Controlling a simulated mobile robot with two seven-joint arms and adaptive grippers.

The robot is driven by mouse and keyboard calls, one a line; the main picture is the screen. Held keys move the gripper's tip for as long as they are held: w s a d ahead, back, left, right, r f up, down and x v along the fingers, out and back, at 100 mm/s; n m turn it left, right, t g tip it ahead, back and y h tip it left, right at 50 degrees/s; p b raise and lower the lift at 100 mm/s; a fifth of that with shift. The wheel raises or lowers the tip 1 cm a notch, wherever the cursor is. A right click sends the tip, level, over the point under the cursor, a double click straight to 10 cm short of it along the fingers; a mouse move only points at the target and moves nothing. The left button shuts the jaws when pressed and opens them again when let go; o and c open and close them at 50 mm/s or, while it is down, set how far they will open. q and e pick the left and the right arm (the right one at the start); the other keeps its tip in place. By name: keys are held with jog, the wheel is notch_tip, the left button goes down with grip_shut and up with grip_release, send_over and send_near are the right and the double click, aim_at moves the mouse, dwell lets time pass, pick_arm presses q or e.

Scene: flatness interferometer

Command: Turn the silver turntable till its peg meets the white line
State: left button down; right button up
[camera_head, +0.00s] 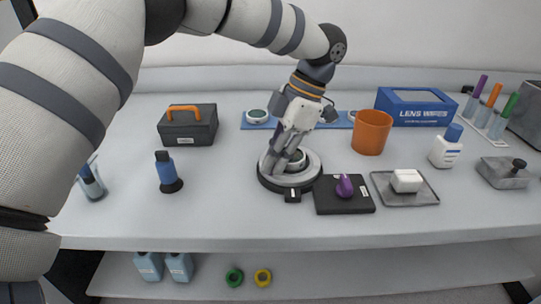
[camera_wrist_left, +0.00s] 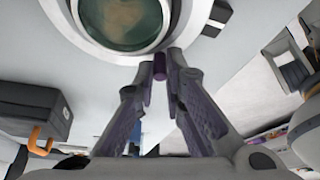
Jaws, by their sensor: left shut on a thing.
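The silver turntable (camera_head: 312,172) sits on a round dark base on the bench, with a small black block (camera_head: 292,196) at its front edge. A tiny pale mark shows on that block; I cannot tell for sure that it is the white line. My left gripper (camera_head: 277,166) reaches down over the left part of the turntable. In the left wrist view my left gripper (camera_wrist_left: 160,62) is shut on the purple peg (camera_wrist_left: 159,69), beside the round greenish glass (camera_wrist_left: 125,20) in its pale ring. The fingers hide the peg in the head view. My right gripper is not in view.
A black pad (camera_head: 328,205) with a purple knob lies close on the turntable's right. An orange cup (camera_head: 371,132) stands behind right. The bench front between bottle and turntable is clear.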

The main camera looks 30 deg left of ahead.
aim_at(289, 190)
pick_arm(q)
jog(key=shift+w+d+n+g+h, duration=0.15)
jog(key=shift+d+n+h, duration=0.2)
jog(key=shift+n, duration=0.5)
jog(key=shift+s+d+n+g+h, duration=0.1)
jog(key=shift+d+n+h, duration=0.15)
jog(key=shift+d+n, duration=0.45)
jog(key=shift+w+d+n+g+h, duration=0.1)
jog(key=shift+d+n+g+h, duration=0.15)
jog(key=shift+n, duration=0.8)
jog(key=shift+w+d+r+n+h, duration=0.15)
jog(key=shift+d+n+h, duration=0.25)
jog(key=shift+n, duration=0.5)
jog(key=shift+w+d+f+n+h, duration=0.1)
jog(key=shift+d+n+h, duration=0.2)
jog(key=shift+n, duration=0.9)
jog(key=c, duration=1.7)
grip_release()
jog(key=shift+o, duration=0.2)
jog(key=shift+w, duration=0.1)
jog(key=v, duration=0.7)
jog(key=shift+r, duration=0.2)
